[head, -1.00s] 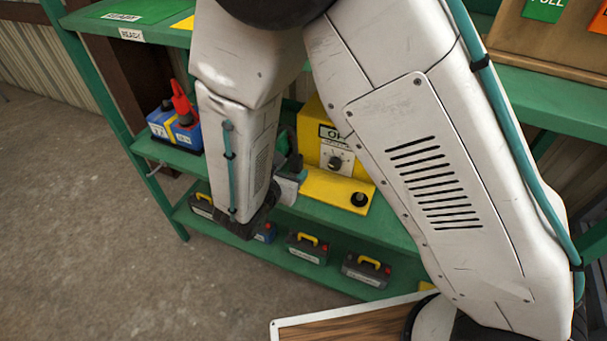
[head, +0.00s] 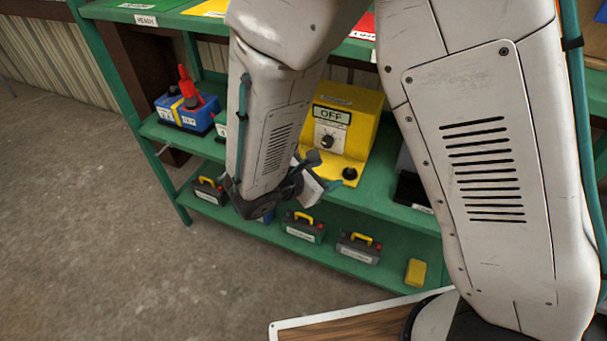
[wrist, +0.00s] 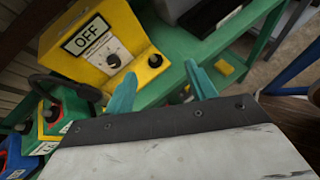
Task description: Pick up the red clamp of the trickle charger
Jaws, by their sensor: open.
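The yellow trickle charger (head: 350,115) stands on the middle green shelf, its plate reading OFF above a dial; it also shows in the wrist view (wrist: 120,25). A red clamp (head: 186,86) stands up on a blue battery (head: 195,118) at the shelf's left end, in the head view. In the wrist view the blue battery (wrist: 12,160) is cut off at the left edge. My gripper (wrist: 160,68) is open and empty, its teal fingers in front of the charger's lower front. In the head view my gripper (head: 322,172) is partly hidden by my forearm, right of the clamp and apart from it.
A green battery (wrist: 52,118) with a red terminal sits between the charger and blue battery, with a black cable loop (wrist: 62,84) near it. Several small batteries (head: 303,226) and a yellow block (head: 415,272) stand on the lower shelf. Bare floor (head: 90,230) lies at left.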

